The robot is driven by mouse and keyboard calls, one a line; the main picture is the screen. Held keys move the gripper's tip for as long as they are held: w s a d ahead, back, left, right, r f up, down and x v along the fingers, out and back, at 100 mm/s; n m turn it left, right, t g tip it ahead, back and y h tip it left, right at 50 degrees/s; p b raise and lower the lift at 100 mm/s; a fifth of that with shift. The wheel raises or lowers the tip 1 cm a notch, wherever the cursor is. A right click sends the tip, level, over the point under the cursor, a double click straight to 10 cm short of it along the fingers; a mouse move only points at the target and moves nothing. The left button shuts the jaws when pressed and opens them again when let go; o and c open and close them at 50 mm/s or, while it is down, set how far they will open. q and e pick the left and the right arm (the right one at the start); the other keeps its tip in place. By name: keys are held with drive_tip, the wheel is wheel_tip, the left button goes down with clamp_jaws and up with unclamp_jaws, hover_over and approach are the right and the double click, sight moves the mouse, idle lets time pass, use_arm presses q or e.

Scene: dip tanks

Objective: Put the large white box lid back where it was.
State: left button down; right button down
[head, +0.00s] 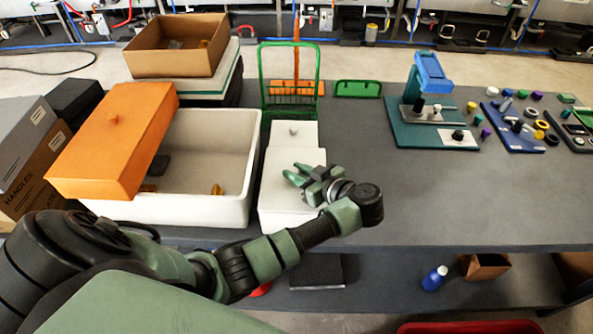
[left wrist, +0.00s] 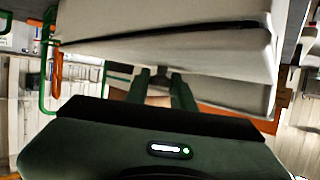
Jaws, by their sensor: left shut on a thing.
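A large white open box (head: 235,205) stands at the left of the table. An orange lid-like slab with a knob (head: 95,155) lies tilted over its left side. To its right is a narrower white box with a white lid (head: 280,195); another white knobbed top (head: 293,136) lies right behind. My left gripper (head: 298,174) is over the front white lid, its fingers closed at its top. In the left wrist view, the fingers (left wrist: 163,88) close on a small knob-like part beneath a white slab (left wrist: 170,45). The hand hides the grip from above. My right gripper is out of view.
A brown open box (head: 178,63) sits on a stack behind the large box. A blue-and-green press (head: 430,100) and several small parts are at the right. The table's middle is clear.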

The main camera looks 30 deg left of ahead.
use_arm(q)
drive_tip(key=shift+f, duration=0.15)
drive_tip(key=c, duration=1.2)
unclamp_jaws()
drive_tip(key=shift+r, duration=0.2)
drive_tip(key=shift+d, duration=0.35)
drive_tip(key=b+v, duration=0.3)
drive_tip(key=v, duration=0.7)
drive_tip(key=shift+s+d+r, duration=0.1)
drive_tip(key=shift+d+r, duration=0.05)
drive_tip(key=shift+d, duration=0.15)
drive_tip(key=shift+s+d+r+b, duration=0.1)
drive_tip(key=shift+d+r+b, duration=0.15)
drive_tip(key=shift+d+b, duration=0.1)
